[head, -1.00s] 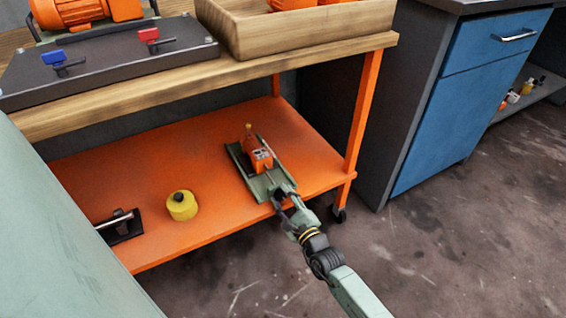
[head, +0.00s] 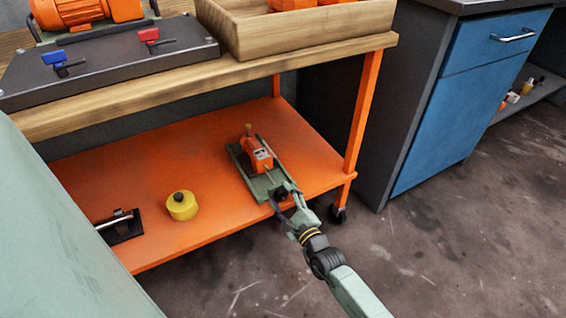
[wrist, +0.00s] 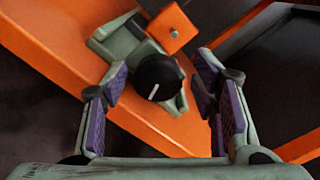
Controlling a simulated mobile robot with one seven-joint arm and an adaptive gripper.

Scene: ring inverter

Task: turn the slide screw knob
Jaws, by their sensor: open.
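The slide screw unit has a green base (head: 258,186) with an orange block (head: 257,157) on it, on the orange lower shelf. Its round black knob (wrist: 159,77), with a white line mark, is at the end facing me. The knob also shows small in the head view (head: 281,193). My gripper (wrist: 163,74) is open, its two purple-padded fingers at the left and right of the knob, with visible gaps on both sides in the wrist view. In the head view, my gripper (head: 288,204) is at the shelf's front edge. Exact depth to the knob is hard to tell.
A yellow round object (head: 181,206) and a black plate with a metal handle (head: 121,225) lie left on the shelf. The wooden bench top (head: 200,80) overhangs the shelf. An orange leg (head: 364,112) stands to the right. Floor in front is free.

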